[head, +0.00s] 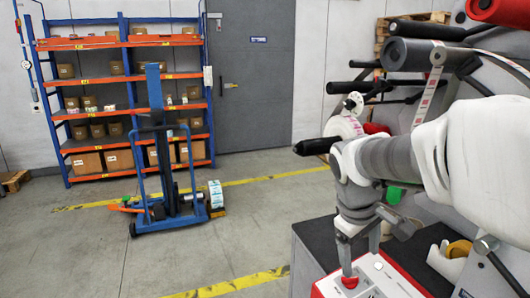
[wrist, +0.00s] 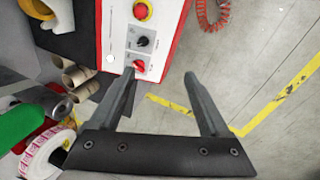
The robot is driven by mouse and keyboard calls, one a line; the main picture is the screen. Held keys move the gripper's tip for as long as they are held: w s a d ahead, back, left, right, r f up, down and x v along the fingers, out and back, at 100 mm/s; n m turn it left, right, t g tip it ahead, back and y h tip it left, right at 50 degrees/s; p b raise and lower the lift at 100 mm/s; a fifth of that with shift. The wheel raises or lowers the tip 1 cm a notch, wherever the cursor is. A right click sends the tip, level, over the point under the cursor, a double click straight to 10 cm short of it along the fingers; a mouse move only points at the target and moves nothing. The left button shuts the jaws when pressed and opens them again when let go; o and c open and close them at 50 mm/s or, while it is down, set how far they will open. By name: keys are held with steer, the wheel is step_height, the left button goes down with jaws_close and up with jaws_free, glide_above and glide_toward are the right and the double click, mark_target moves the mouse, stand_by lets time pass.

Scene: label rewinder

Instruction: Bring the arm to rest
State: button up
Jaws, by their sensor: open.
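My gripper (head: 346,250) points down over the white control box (head: 385,283) with a red edge, in the lower right of the head view. In the wrist view my gripper (wrist: 161,78) is open, with its two fingers well apart and nothing between them. The left fingertip appears close to a red knob (wrist: 139,67) on the control panel (wrist: 117,38); I cannot tell whether they touch. The right finger is over the floor. A black knob (wrist: 142,42) and a red-and-yellow emergency stop button (wrist: 143,10) are also on the panel.
The rewinder's rollers (head: 415,55) stand close to my arm at the right. A label roll (wrist: 48,152), a green cylinder (wrist: 25,124) and cardboard cores (wrist: 74,75) lie left of the gripper. A blue lifter (head: 165,190) and orange shelves (head: 75,83) stand behind.

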steer(key=s+a+r+m+t+y, duration=0.1)
steer(key=s+a+m, duration=0.1)
steer(key=s, duration=0.5)
steer(key=s+a+m+t+y, duration=0.1)
steer(key=s+m, duration=0.3)
steer(key=s, duration=0.4)
steer(key=shift+a+r+t+y, duration=0.35)
steer(key=shift+a+t+y, duration=0.05)
steer(key=shift+a+t, duration=0.4)
steer(key=shift+s+d, duration=0.1)
steer(key=shift+d, duration=0.05)
